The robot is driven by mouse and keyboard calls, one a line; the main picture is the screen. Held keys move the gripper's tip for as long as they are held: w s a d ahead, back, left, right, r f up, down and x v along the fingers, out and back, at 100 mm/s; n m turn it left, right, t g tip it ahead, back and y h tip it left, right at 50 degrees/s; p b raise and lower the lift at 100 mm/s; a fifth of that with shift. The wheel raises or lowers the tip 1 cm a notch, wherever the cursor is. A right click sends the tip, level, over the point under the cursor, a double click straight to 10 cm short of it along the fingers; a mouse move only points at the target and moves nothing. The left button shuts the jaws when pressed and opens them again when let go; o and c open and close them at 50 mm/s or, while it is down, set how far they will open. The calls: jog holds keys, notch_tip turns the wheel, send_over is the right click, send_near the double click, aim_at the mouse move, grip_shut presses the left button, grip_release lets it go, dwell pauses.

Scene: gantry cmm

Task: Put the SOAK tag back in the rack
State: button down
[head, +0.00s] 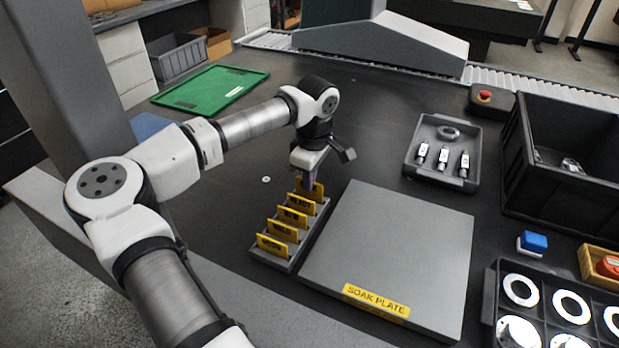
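The rack (275,263) is a dark slotted block on the table, left of the soak plate. Several yellow tags, such as the nearest tag (272,246), stand in a row in it. Their lettering is too small to read, so I cannot tell which is the SOAK tag. My gripper (309,180) points down over the far end of the rack, with its fingers at the top of the farthest yellow tag (316,191). That tag stands at the rack's far end; whether it is fully seated is unclear. I cannot tell whether the fingers are closed on it.
The grey soak plate (395,250), labelled SOAK PLATE, is bare beside the rack. A tray of probes (411,172), a black bin (549,208), a blue block (534,242) and a tray of rings (489,300) lie to the right. A green mat (215,88) lies behind left.

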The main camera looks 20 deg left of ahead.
jog(key=shift+f, duration=0.2)
jog(key=shift+f+b, duration=0.35)
jog(key=shift+b, duration=0.1)
jog(key=c, duration=2.1)
grip_release()
jog(key=o, duration=0.8)
jog(key=shift+r, duration=0.1)
jog(key=shift+r+p, duration=2.2)
jog(key=shift+r, duration=1.2)
